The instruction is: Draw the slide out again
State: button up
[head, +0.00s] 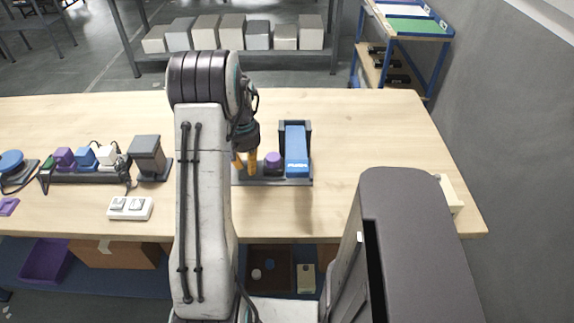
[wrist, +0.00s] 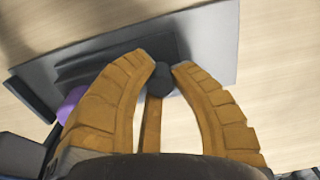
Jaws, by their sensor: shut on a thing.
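A dark grey base plate (head: 300,182) on the wooden table carries a blue sloping part (head: 297,150) at its right and a purple knob (head: 273,162) in its middle. The plate (wrist: 212,45) and the purple knob (wrist: 72,104) also show in the wrist view. My gripper (head: 245,168) is at the plate's left part, left of the purple knob. In the wrist view its orange fingers (wrist: 163,72) are shut on a dark round knob (wrist: 162,80), beside a raised dark strip (wrist: 115,58). In the head view my arm and fingers hide this knob and the plate's left end.
Left of my arm stand a dark grey block (head: 147,157), a power strip with plugs (head: 85,177) and a white switch box (head: 130,208). A small pale block (head: 449,195) is near the table's right edge.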

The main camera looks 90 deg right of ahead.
jog(key=shift+w+a, duration=0.15)
jog(key=shift+w, duration=2.05)
jog(key=o, duration=0.8)
jog(key=shift+o, duration=0.2)
jog(key=shift+r, duration=0.15)
jog(key=shift+r+p, duration=2.2)
jog(key=shift+r, duration=0.7)
